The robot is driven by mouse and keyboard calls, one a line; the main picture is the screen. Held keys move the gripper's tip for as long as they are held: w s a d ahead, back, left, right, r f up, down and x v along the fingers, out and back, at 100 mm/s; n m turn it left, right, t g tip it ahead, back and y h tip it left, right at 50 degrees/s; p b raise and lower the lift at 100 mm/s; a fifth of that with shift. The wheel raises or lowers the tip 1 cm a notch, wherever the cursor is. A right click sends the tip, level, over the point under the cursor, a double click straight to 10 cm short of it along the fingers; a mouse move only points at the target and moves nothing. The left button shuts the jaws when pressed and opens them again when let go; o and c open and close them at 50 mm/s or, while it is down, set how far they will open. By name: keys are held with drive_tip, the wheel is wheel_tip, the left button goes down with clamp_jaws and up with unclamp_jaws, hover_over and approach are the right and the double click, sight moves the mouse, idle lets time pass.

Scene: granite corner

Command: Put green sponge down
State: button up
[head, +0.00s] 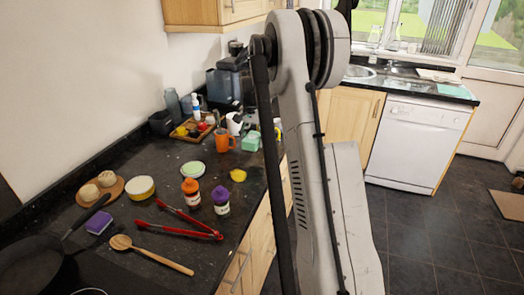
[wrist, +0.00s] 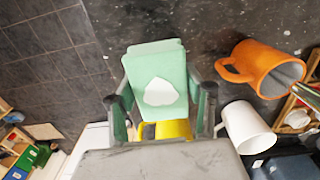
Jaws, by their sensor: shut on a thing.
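The green sponge (wrist: 158,55) is a pale mint block with a white patch on its face. In the wrist view it sits between the two fingers of my gripper (wrist: 160,88), which is shut on it. In the head view the sponge (head: 251,141) shows at the back right of the dark counter (head: 150,225), near its edge, beside the orange mug. My arm hides the gripper there. I cannot tell whether the sponge touches the counter.
The orange mug (head: 225,140) and a white mug (wrist: 247,128) stand close by. A yellow object (wrist: 173,129) shows below the sponge in the wrist view. The tiled floor (head: 425,235) lies beyond the counter edge.

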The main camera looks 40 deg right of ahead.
hover_over(261, 155)
wheel_tip(261, 155, down, 3)
drive_tip(key=shift+d, duration=0.1)
wheel_tip(261, 155, down, 4)
drive_tip(key=shift+r+p, duration=0.15)
drive_tip(key=shift+p, duration=0.25)
drive_tip(key=shift+f+b, duration=0.35)
drive_tip(key=shift+b, duration=0.05)
drive_tip(key=o, duration=1.1)
drive_tip(key=shift+r, duration=0.1)
